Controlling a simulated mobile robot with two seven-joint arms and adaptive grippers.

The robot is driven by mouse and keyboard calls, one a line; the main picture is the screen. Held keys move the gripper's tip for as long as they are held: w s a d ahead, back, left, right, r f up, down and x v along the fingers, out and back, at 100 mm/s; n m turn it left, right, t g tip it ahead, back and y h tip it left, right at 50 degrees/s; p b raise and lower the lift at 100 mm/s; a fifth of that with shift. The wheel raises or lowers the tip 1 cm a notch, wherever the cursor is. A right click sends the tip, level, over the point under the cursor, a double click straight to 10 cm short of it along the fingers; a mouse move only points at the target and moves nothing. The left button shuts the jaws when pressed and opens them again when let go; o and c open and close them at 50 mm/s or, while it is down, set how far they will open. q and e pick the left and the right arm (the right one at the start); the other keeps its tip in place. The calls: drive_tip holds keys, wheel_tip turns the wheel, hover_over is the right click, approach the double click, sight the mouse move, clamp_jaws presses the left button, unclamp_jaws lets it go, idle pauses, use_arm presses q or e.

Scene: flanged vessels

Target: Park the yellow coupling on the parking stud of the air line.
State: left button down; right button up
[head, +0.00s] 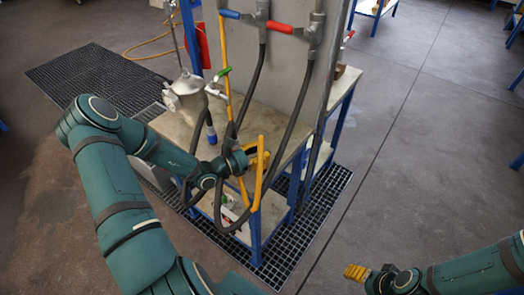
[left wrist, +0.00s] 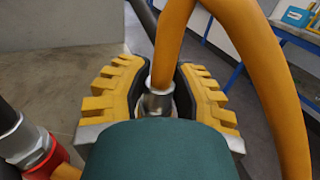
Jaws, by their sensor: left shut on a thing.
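My left gripper (head: 260,160) is at the near end of the workbench, shut on the yellow coupling. In the left wrist view, the coupling's metal body (left wrist: 158,103) sits between the two yellow-padded fingers, partly hidden behind the gripper's green housing. A yellow hose (left wrist: 172,45) rises from it and bends over to the right. In the head view the coupling is hidden by the gripper, and the yellow hose (head: 258,185) loops beside it. I cannot make out the parking stud clearly. My right gripper (head: 356,272) is low at the right, over the floor, away from the bench; its finger gap is unclear.
A bench (head: 262,115) carries a grey upright panel (head: 290,75) with a blue-handled valve (head: 229,14) and a red-handled valve (head: 280,28). Dark hoses hang close around my left gripper. A metal vessel (head: 184,98) stands left. A red-collared coupling (left wrist: 42,158) is near the left fingers.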

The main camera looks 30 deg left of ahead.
use_arm(q)
drive_tip(key=shift+f, duration=0.4)
drive_tip(key=c, duration=0.7)
unclamp_jaws()
drive_tip(key=v, duration=1.2)
drive_tip(key=shift+r, duration=0.1)
